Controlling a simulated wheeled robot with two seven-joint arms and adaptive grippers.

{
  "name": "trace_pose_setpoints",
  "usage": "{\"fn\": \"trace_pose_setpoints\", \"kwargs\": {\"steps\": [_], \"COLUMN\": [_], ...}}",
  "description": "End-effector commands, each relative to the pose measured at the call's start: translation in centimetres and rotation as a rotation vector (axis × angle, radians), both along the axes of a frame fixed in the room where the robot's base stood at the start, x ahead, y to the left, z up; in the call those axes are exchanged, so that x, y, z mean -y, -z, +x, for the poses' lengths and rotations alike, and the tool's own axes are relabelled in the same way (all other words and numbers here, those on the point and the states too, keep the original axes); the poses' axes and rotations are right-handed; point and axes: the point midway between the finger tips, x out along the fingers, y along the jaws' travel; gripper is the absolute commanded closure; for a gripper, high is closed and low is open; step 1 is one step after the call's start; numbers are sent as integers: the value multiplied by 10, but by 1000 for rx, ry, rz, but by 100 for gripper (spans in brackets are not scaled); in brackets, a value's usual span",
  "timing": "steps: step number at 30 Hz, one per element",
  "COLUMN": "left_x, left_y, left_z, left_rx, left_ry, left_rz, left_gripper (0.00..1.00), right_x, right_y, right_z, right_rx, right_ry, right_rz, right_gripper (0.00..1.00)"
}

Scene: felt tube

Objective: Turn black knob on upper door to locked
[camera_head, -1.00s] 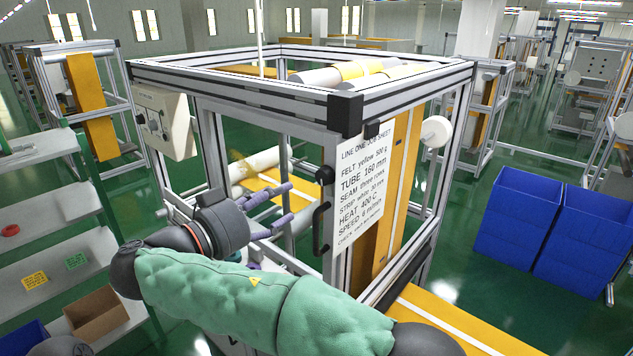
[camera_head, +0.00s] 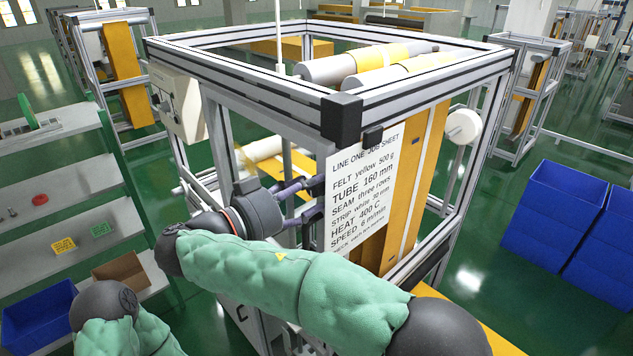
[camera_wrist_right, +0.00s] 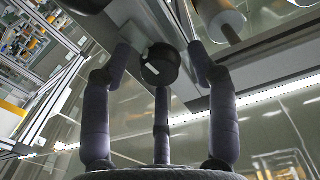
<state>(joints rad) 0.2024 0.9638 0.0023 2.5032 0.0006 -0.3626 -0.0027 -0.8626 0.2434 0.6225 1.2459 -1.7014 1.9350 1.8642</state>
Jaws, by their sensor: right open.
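The black knob (camera_wrist_right: 160,66) is round and dark, with a pale mark at its left edge in the right wrist view. It sits between the spread tips of my right gripper (camera_head: 313,194), with dark fingers to its left and right and a third finger below it. Gaps show beside the knob, so the fingers are not closed on it. In the head view the knob (camera_head: 318,185) is mostly hidden at the fingertips, beside the job sheet (camera_head: 362,195) on the machine front. I cannot read the knob's setting. My left gripper is out of view.
The machine's metal frame (camera_head: 420,88) surrounds the work spot, with rollers (camera_head: 365,65) on top. A grey control box (camera_head: 178,104) hangs at its left corner. Shelves (camera_head: 50,190) stand at the left. Blue bins (camera_head: 540,215) stand at the right on open green floor.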

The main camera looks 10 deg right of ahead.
Motion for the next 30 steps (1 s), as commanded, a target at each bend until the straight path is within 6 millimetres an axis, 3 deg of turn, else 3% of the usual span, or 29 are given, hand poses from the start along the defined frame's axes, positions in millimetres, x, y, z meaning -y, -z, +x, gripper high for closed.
{"fn": "trace_pose_setpoints", "kwargs": {"steps": [8,14,30], "left_x": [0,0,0], "left_y": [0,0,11], "left_z": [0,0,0], "left_rx": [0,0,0], "left_ry": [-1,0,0], "left_rz": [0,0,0], "left_gripper": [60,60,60], "right_x": [0,0,0], "right_y": [1,0,1], "right_z": [0,0,0], "right_rx": [-1,0,-104], "right_ry": [0,0,1], "right_rz": [-1,0,-74], "right_gripper": [41,97,97]}}
